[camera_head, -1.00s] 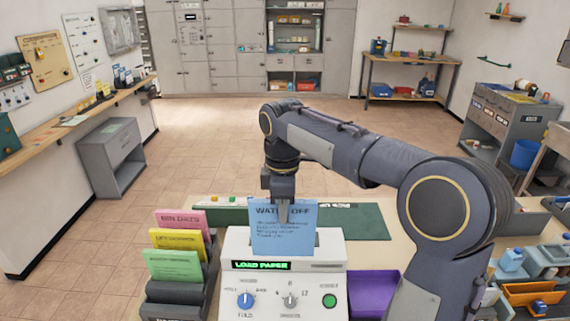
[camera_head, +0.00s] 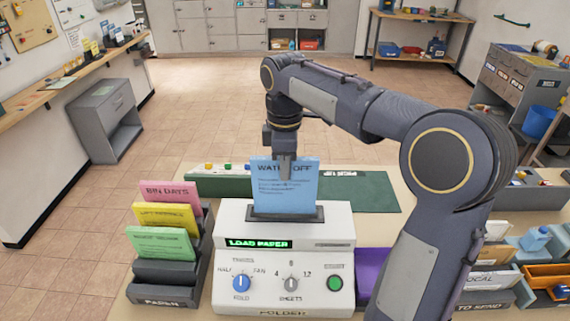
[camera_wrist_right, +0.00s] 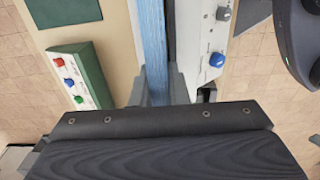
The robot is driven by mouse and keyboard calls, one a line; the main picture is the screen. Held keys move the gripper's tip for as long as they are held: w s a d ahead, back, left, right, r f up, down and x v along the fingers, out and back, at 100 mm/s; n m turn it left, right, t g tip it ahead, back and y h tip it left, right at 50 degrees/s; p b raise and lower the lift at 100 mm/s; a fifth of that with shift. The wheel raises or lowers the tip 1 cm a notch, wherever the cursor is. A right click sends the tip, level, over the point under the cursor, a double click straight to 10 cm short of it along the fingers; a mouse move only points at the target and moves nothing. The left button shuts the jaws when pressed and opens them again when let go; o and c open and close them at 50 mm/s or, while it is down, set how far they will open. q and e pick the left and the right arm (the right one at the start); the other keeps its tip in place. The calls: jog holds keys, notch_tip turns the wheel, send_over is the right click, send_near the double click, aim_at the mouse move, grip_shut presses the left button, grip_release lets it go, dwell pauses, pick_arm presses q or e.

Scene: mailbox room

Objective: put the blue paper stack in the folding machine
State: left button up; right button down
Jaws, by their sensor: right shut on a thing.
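The blue paper stack (camera_head: 285,192) stands upright, its lower edge at the dark slot on top of the white folding machine (camera_head: 230,218). How deep it sits in the slot I cannot tell. The machine's display reads LOAD PAPER. My right gripper (camera_head: 284,170) is shut on the upper part of the blue stack, coming from above. In the right wrist view the stack (camera_wrist_right: 153,35) runs as a blue band down to between the fingers (camera_wrist_right: 160,85). My left gripper is not in view.
A rack (camera_head: 170,297) with pink, yellow and green paper stacks stands left of the machine. Behind lie a green box with buttons (camera_head: 217,186) and a green mat (camera_head: 365,192). A purple tray (camera_head: 369,270) and sorting bins (camera_head: 545,272) lie right, partly behind my arm.

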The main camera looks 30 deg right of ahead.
jog(key=shift+f, duration=0.1)
dwell(0.5)
jog(key=shift+f, duration=0.15)
jog(key=shift+f+b, duration=1)
jog(key=shift+f, duration=0.85)
jog(key=shift+f+b, duration=1.35)
jog(key=shift+f, duration=0.8)
jog(key=c, duration=1.3)
grip_release()
